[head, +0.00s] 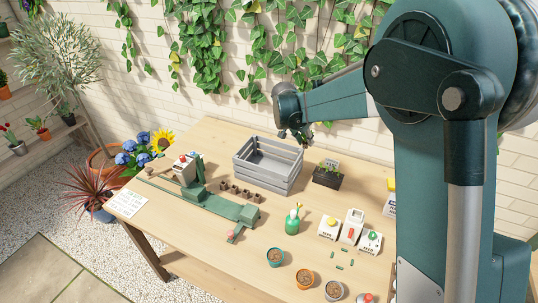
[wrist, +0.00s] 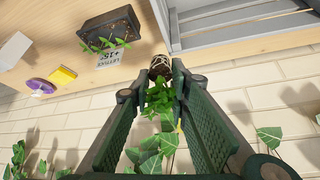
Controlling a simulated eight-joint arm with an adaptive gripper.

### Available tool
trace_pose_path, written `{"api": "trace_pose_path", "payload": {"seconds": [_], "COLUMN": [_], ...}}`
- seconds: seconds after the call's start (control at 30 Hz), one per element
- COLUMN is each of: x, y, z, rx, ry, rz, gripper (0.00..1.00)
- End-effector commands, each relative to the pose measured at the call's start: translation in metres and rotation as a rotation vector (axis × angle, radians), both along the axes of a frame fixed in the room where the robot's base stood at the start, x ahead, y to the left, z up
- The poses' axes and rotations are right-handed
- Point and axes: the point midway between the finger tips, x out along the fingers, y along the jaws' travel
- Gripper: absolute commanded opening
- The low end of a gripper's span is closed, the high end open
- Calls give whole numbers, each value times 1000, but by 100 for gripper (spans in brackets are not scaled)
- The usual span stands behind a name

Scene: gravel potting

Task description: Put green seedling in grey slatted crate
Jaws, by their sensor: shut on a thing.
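The green seedling (wrist: 158,98) shows in the wrist view between my gripper's fingers (wrist: 155,82), with green leaves and a dark root plug (wrist: 160,67) at the fingertips. My gripper is shut on it. In the head view my gripper (head: 299,133) is up in the air near the back right corner of the crate, and I cannot make out the seedling there. The grey slatted crate (head: 258,174) stands on the table and looks empty. Its slatted edge also shows at the top right of the wrist view (wrist: 225,42).
A black planter with small seedlings and a label (head: 326,179) stands right of the crate. Several small brown pots (head: 240,192) and a green machine (head: 205,197) are in front. A green bottle (head: 292,222), seed boxes (head: 351,227) and pots stand at the front right.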

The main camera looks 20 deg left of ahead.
Motion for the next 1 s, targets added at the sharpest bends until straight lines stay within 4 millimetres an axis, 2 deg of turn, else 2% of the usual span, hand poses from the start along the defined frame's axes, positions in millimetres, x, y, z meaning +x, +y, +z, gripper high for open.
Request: {"api": "trace_pose_path", "payload": {"seconds": [0.03, 0.2, 0.47, 0.5, 0.7, 0.83, 1.0], "x": [-10, -38, -69, -67, -66, -66, -66], "y": [16, 58, 100, 97, 97, 96, 96], "z": [-1, -1, -1, -10, -38, -48, -51], "rx": [1, 0, 0, 0, 0, 0, 0], "ry": [0, 0, -1, 0, 0, 0, 0], "rz": [21, 77, 136, 133, 131, 131, 131], "gripper": [10, 10, 10, 10, 10, 10, 10]}}
